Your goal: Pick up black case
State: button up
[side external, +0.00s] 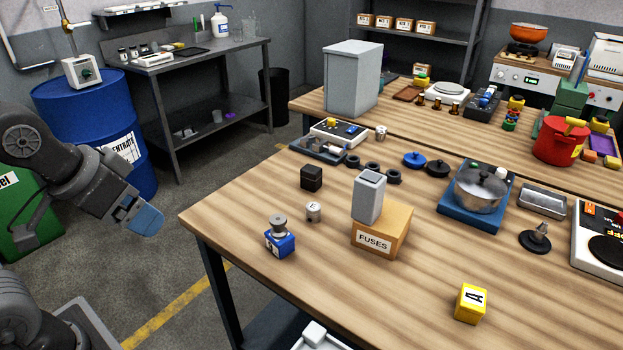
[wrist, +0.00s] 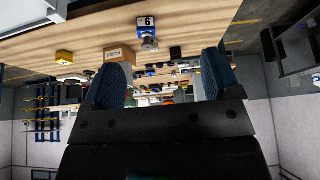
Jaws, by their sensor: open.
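A small black box (side external: 311,178), the likely black case, stands on the near wooden table (side external: 330,290), toward its left part. It is upright with clear table around it. My gripper (side external: 146,218) is off the table's left edge, above the floor, well to the left of the box and apart from it. In the wrist view, which is upside down, the gripper's two blue fingers (wrist: 163,80) are spread with nothing held between them. A small dark shape shows beyond the fingers, but I cannot tell whether it is the box.
Near the box are a metal weight (side external: 314,212), a blue block with a metal knob (side external: 280,243), a FUSES box (side external: 392,236) with a grey case (side external: 369,197) on it, and black rings (side external: 372,169). A blue drum (side external: 75,100) stands behind my arm.

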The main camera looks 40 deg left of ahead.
jog(key=w+r, duration=0.4)
jog(key=w, duration=0.7)
jog(key=n+g, duration=0.1)
send_over(308, 171)
jog(key=s, duration=0.5)
notch_tip(308, 171, down, 11)
jog(key=x, duration=0.8)
jog(key=shift+w+f, duration=0.2)
jog(key=shift+w, duration=0.3)
jog(key=shift+s+x, duration=0.2)
jog(key=shift+x, duration=2.85)
jog(key=shift+f, duration=0.1)
jog(key=c, duration=1)
jog(key=shift+c, duration=0.4)
